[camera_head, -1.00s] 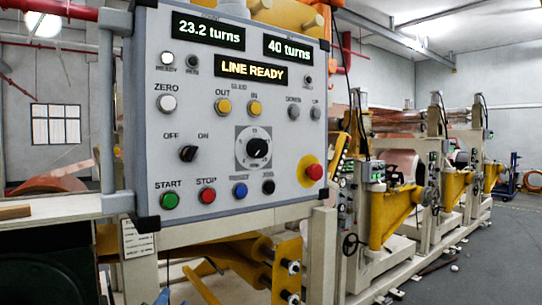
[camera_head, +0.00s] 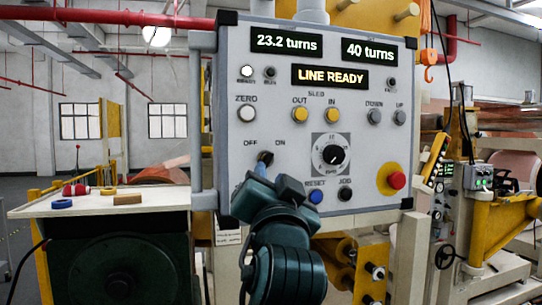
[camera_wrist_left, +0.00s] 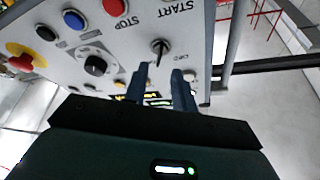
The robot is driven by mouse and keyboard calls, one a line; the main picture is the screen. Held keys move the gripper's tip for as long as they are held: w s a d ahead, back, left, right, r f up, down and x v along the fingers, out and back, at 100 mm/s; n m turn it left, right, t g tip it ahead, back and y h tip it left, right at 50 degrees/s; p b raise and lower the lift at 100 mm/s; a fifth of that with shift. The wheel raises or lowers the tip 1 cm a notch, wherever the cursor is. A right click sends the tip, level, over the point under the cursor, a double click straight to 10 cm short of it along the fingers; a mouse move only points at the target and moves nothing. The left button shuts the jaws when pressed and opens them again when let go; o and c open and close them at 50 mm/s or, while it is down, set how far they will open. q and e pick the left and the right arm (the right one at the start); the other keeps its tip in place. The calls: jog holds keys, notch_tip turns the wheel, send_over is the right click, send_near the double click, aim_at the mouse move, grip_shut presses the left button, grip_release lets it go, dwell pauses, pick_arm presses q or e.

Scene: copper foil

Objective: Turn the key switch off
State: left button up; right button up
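The key switch (camera_head: 266,157) is a small dark knob on the grey control panel (camera_head: 228,60), below and between the OFF and ON labels. My left gripper (camera_head: 260,172) is in front of the panel, its blue fingertips close to the switch and partly covering it. In the left wrist view, the switch (camera_wrist_left: 160,47) shows as a dark bar on a pale round base, just past the gap between the fingertips. The left gripper (camera_wrist_left: 160,83) is open with nothing between its fingers. Contact with the switch cannot be told. My right gripper is out of view.
Close around are the dial (camera_head: 333,154), blue RESET button (camera_head: 315,196), black button (camera_head: 344,194) and red emergency stop (camera_head: 396,180). My left arm hides START and STOP in the head view; the red STOP button (camera_wrist_left: 113,8) shows in the wrist view. A worktable (camera_head: 100,203) stands left.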

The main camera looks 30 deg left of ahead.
aim_at(269, 163)
pick_arm(q)
jog(key=p+x, duration=0.1)
jog(key=x, duration=0.5)
jog(key=shift+c, duration=0.3)
grip_shut()
